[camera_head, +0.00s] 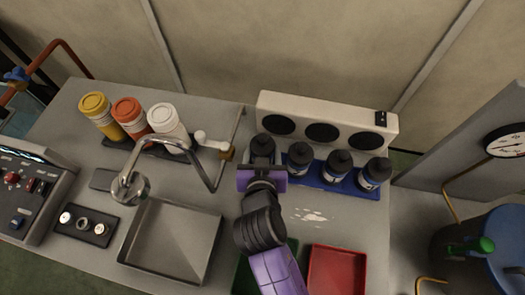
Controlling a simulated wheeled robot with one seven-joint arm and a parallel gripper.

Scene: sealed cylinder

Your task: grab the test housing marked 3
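Several dark, capped cylinders with small pale labels stand in a row on a blue tray (318,180). The leftmost cylinder (262,146) stands just beyond my gripper (262,172). To its right are a second cylinder (299,157), a third cylinder (337,166) and the rightmost cylinder (374,174). The label marks are too small to read, so I cannot tell which is marked 3. My gripper has a purple body that hides the lower part of the leftmost cylinder. Its fingers are not clear, and I cannot tell whether they touch that cylinder.
A white panel (350,116) with three black round openings stands behind the row. Yellow (100,115), orange (131,117) and white (166,122) containers, a curved metal tap (130,187) and a sink tray (172,240) are left. A red tray (337,272) lies in front.

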